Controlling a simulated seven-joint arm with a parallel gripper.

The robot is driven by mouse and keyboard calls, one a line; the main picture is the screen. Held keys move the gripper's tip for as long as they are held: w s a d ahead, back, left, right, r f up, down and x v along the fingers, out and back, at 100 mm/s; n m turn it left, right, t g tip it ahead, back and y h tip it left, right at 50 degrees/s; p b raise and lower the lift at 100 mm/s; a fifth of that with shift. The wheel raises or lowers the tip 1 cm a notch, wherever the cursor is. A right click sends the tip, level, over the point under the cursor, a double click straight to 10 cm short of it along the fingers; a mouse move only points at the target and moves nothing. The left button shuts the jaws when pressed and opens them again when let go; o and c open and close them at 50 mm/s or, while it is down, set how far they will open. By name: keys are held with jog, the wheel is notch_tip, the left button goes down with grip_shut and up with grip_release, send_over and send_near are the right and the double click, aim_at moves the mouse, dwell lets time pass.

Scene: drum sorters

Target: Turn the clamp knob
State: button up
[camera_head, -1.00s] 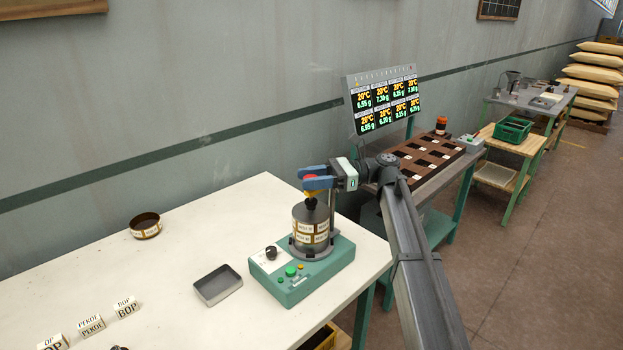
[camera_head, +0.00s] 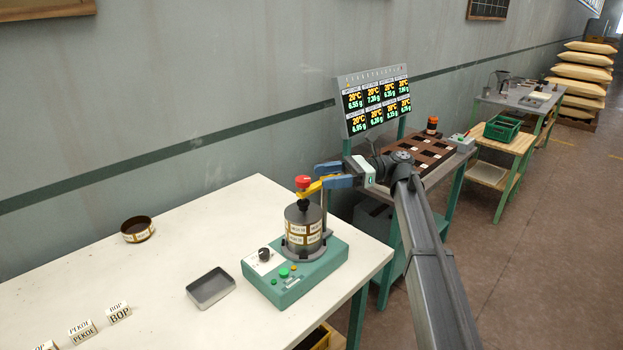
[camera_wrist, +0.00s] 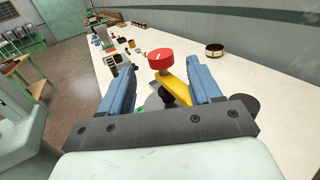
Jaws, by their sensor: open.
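The clamp knob (camera_head: 302,182) is a red cap on a yellow arm (camera_head: 311,188) above the dark labelled drum (camera_head: 303,229). The drum stands upright on the green machine base (camera_head: 296,271). In the wrist view the red knob (camera_wrist: 161,59) shows a white mark and lies just beyond the fingertips, near the middle of the gap. The yellow arm (camera_wrist: 176,87) runs back between the fingers. My gripper (camera_wrist: 170,77) has blue fingers, open with nothing held. In the head view my gripper (camera_head: 324,175) is just right of the knob, at about its height.
An empty grey tray (camera_head: 211,288) and a round labelled tin (camera_head: 138,229) lie on the white table (camera_head: 180,256). Label blocks (camera_head: 118,312) stand at the front left. A post (camera_head: 324,212) rises beside the drum. A display panel (camera_head: 374,103) stands behind.

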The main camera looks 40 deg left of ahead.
jog(key=v, duration=0.7)
jog(key=shift+o, duration=0.2)
